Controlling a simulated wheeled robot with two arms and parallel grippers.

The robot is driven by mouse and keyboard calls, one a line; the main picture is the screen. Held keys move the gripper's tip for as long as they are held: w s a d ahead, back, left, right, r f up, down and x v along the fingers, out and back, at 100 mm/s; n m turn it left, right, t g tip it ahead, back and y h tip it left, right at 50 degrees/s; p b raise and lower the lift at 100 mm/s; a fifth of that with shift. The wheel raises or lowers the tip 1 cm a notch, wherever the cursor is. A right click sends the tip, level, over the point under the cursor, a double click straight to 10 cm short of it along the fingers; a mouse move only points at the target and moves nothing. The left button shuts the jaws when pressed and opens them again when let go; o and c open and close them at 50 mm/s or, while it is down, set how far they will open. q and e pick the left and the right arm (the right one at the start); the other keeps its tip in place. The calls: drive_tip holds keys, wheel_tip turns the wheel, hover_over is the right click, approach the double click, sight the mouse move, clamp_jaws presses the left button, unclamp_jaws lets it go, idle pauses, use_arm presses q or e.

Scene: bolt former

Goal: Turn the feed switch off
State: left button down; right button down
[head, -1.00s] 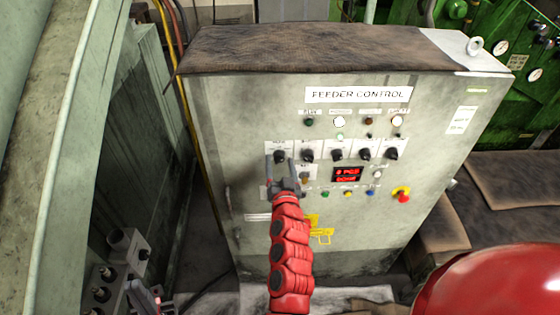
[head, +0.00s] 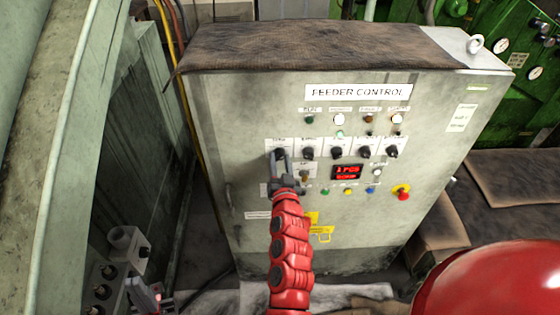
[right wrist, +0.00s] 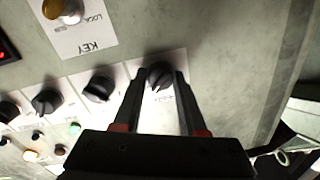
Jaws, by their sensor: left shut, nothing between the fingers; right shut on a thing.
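The feeder control cabinet (head: 225,150) stands in the middle of the head view. My right gripper (head: 280,156) reaches up its front to the leftmost black knob of the row, which appears to be the feed switch. In the right wrist view this knob (right wrist: 160,74) sits between the tips of my right gripper (right wrist: 158,84), one finger on each side. The gripper is shut on it. My left gripper (head: 140,290) is low at the left edge, small and partly cut off, shut and empty.
More black knobs (head: 337,153) line up to the right. Below are a lit red display (head: 347,172), small coloured buttons and a red emergency stop (head: 402,193). A key switch (right wrist: 65,10) is near the gripped knob. A green machine wall (head: 150,140) stands left.

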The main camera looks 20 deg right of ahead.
drive_tip(key=shift+n, duration=0.3)
drive_tip(key=shift+r+n, duration=0.1)
drive_tip(key=shift+n, duration=1.7)
drive_tip(key=shift+n+b, duration=0.6)
drive_tip(key=shift+n, duration=1.5)
drive_tip(key=shift+g, duration=0.3)
drive_tip(key=shift+c, duration=2.3)
unclamp_jaws()
